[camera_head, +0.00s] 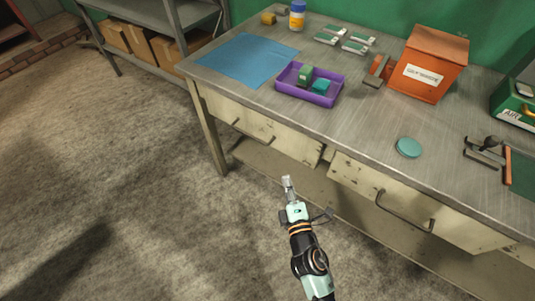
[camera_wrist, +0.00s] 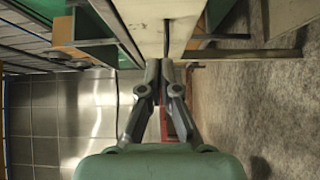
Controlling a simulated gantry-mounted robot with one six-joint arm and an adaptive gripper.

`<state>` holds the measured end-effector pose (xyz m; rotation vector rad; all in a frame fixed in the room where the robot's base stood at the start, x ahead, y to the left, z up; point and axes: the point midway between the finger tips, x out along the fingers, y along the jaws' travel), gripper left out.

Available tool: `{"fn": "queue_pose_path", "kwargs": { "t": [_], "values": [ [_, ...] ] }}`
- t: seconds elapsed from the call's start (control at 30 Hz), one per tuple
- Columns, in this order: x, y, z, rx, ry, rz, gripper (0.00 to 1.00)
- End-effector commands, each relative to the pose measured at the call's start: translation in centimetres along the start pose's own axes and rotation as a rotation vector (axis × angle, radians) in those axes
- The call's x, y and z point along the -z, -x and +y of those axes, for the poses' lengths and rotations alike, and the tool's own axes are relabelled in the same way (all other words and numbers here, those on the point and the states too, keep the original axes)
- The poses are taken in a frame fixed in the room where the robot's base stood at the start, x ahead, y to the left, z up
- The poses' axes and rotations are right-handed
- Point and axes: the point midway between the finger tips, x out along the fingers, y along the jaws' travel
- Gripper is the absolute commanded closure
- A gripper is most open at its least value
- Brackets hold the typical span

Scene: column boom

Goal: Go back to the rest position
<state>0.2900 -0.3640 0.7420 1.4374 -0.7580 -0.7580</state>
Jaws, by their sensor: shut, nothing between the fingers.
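My gripper (camera_head: 288,181) is in front of the bench, over the bare floor and apart from the drawers. In the wrist view its two fingers (camera_wrist: 159,64) come together at the tips, with nothing between them. No object is in its grasp. The metal workbench (camera_head: 275,122) stands beyond it, with its drawer fronts facing my arm.
On the bench are a blue mat (camera_head: 235,57), a purple tray (camera_head: 295,92) with small blocks, an orange bin (camera_head: 437,55), a teal disc (camera_head: 409,147) and a green box (camera_head: 513,103). A drawer handle (camera_head: 404,210) juts out. Floor at left is clear.

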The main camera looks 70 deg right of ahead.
Motion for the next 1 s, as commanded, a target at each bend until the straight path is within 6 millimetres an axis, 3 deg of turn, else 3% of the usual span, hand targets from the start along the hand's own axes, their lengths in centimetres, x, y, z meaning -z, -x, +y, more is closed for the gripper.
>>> {"fn": "queue_pose_path", "kwargs": {
  "t": [0.3,0.37,0.47,0.57,0.6,0.67,0.77,0.9,0.97,1.0],
  "values": [
    [0.0,0.0,0.0,0.0,0.0,0.0,1.0],
    [0.5,-0.2,1.1,-0.002,-0.029,0.0,1.0],
    [2.9,-0.9,5.8,0.002,-0.191,0.006,1.0],
    [8.4,-0.7,12.5,0.075,-0.497,0.047,1.0],
    [11.3,0.1,14.9,0.133,-0.63,0.076,1.0],
    [15.5,1.8,17.9,0.242,-0.802,0.124,1.0],
    [22.2,6.1,21.9,0.458,-1.015,0.211,1.0],
    [29.8,14.8,27.1,0.797,-1.172,0.337,1.0],
    [32.2,19.2,29.2,0.949,-1.194,0.39,1.0],
    [33.4,22.4,30.6,1.05,-1.194,0.425,1.0]
  ]
}}
